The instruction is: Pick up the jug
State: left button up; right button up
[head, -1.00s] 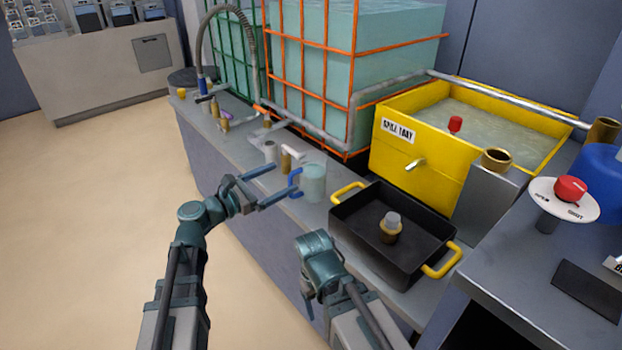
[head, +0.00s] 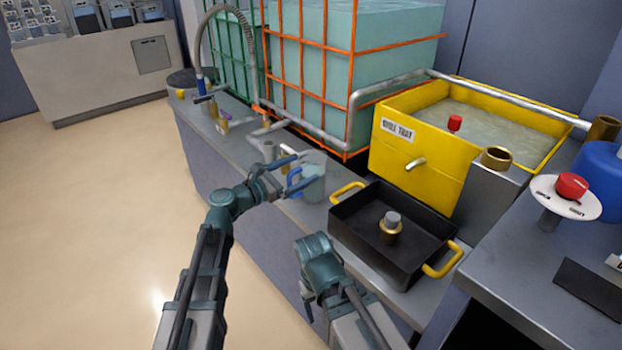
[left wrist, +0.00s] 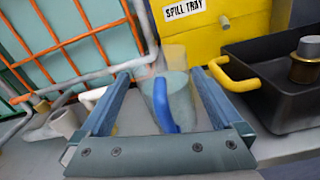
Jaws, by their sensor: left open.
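The jug (head: 314,187) is a pale, see-through teal vessel with a blue handle, upright on the grey counter. My left gripper (head: 307,169) is open at the jug's handle side, its fingers level with the upper part of the jug. In the left wrist view the jug (left wrist: 180,92) shows between the two spread fingers (left wrist: 160,75), with its handle (left wrist: 163,106) facing the camera. The jaws are not closed on it; whether a finger touches it I cannot tell. My right arm is folded at the front, and its fingers cannot be made out.
A black pan (head: 365,240) with yellow handles stands right of the jug, and the yellow spill tray (head: 400,150) is behind it. Small fittings (head: 268,150) stand left of the jug. Orange-caged tank (head: 310,60) and a grey pipe (head: 352,120) lie behind.

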pick_arm(q)
grip_shut()
dwell(0.4)
dwell(0.9)
